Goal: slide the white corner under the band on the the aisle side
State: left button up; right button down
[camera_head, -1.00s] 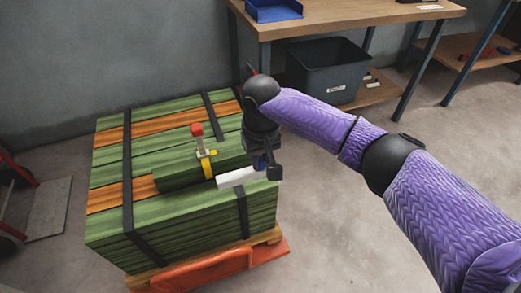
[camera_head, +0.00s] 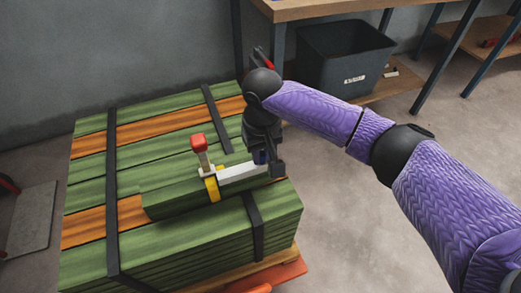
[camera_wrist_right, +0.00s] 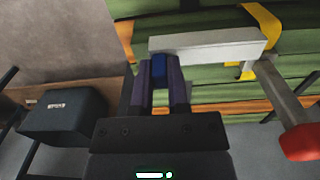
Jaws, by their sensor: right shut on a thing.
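The white corner (camera_head: 243,172) is a pale, straight piece lying along the upper edge of a small green bundle (camera_head: 170,202). My right gripper (camera_head: 266,162) is shut on its right end. Its left end is close against the yellow band (camera_head: 212,188) around the bundle; I cannot tell whether it is under it. A red-handled buckle (camera_head: 200,148) stands on that band. In the right wrist view the corner (camera_wrist_right: 205,45) crosses the fingertips (camera_wrist_right: 161,68), its far end by the yellow band (camera_wrist_right: 262,22). My left gripper is not in view.
The bundle lies on a larger stack of green and orange boards with black straps (camera_head: 112,190) (camera_head: 254,225). The stack rests on a wooden pallet over an orange base (camera_head: 285,275). A workbench (camera_head: 310,8) and dark bin (camera_head: 345,60) stand behind; the floor at right is clear.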

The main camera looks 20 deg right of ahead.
aim_at(239, 168)
notch_tip(239, 168, down, 2)
jog(key=shift+f+b, duration=0.2)
jog(key=shift+b, duration=0.9)
jog(key=shift+a+r, duration=0.25)
jog(key=shift+a+r+p, duration=0.1)
jog(key=shift+a+p, duration=0.45)
jog(key=shift+a, duration=0.2)
jog(key=shift+a+p, duration=0.3)
jog(key=shift+a, duration=0.7)
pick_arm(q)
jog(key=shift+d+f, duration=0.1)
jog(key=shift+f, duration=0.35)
pick_arm(e)
jog(key=shift+a, duration=0.5)
